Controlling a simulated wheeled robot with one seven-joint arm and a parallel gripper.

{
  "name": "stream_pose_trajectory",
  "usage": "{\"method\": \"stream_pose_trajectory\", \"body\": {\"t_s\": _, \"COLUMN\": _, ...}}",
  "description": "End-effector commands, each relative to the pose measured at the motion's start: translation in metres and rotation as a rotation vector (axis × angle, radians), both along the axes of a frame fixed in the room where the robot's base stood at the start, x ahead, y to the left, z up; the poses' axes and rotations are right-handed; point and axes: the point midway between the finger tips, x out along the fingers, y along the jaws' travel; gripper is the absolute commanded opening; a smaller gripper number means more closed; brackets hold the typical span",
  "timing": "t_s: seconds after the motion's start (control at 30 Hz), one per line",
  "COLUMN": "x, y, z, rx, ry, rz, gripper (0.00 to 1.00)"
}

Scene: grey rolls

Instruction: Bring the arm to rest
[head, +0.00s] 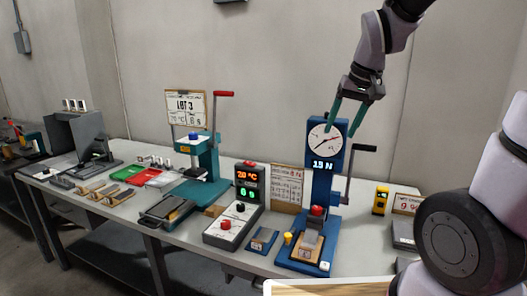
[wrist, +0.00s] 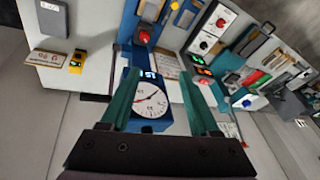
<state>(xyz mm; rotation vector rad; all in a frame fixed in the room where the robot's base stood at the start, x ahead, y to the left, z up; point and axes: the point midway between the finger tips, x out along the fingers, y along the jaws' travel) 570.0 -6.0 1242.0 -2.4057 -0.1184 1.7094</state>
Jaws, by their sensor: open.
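My gripper (head: 344,117) is raised high at the right of the head view, its two green fingers pointing down. The fingers are apart with nothing between them. It hangs in front of or close above the blue force tester (head: 321,190), whose round dial (head: 325,142) shows behind the fingers; I cannot tell the exact gap. In the wrist view my gripper (wrist: 158,85) also shows open, with the dial (wrist: 150,101) between and beyond the fingers. The tester's display reads about 15 N.
A teal press (head: 205,165) with a red-tipped lever, a control box (head: 236,210) with red and green readouts, and trays (head: 167,208) stand on the long grey table (head: 120,220). A yellow device (head: 380,200) and a card (head: 406,203) lie right of the tester.

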Motion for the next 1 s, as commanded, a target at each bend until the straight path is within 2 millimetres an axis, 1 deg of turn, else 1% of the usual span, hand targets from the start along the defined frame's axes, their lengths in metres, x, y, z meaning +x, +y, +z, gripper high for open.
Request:
{"method": "stream_pose_trajectory", "body": {"t_s": 0.03, "x": -0.010, "y": -0.009, "z": 0.015, "rx": 0.017, "ry": -0.030, "rz": -0.033, "gripper": 0.62}}
{"method": "stream_pose_trajectory", "body": {"t_s": 0.2, "x": -0.044, "y": -0.030, "z": 0.050, "rx": 0.068, "ry": -0.106, "rz": -0.132, "gripper": 0.62}}
{"method": "stream_pose_trajectory", "body": {"t_s": 0.33, "x": -0.069, "y": -0.042, "z": 0.069, "rx": 0.099, "ry": -0.160, "rz": -0.196, "gripper": 0.62}}
{"method": "stream_pose_trajectory", "body": {"t_s": 0.4, "x": -0.081, "y": -0.046, "z": 0.076, "rx": 0.112, "ry": -0.183, "rz": -0.223, "gripper": 0.62}}
{"method": "stream_pose_trajectory", "body": {"t_s": 0.5, "x": -0.092, "y": -0.050, "z": 0.082, "rx": 0.125, "ry": -0.207, "rz": -0.251, "gripper": 0.62}}
{"method": "stream_pose_trajectory", "body": {"t_s": 0.67, "x": -0.101, "y": -0.052, "z": 0.085, "rx": 0.135, "ry": -0.220, "rz": -0.270, "gripper": 0.62}}
{"method": "stream_pose_trajectory", "body": {"t_s": 1.0, "x": -0.101, "y": -0.052, "z": 0.085, "rx": 0.135, "ry": -0.221, "rz": -0.270, "gripper": 0.62}}
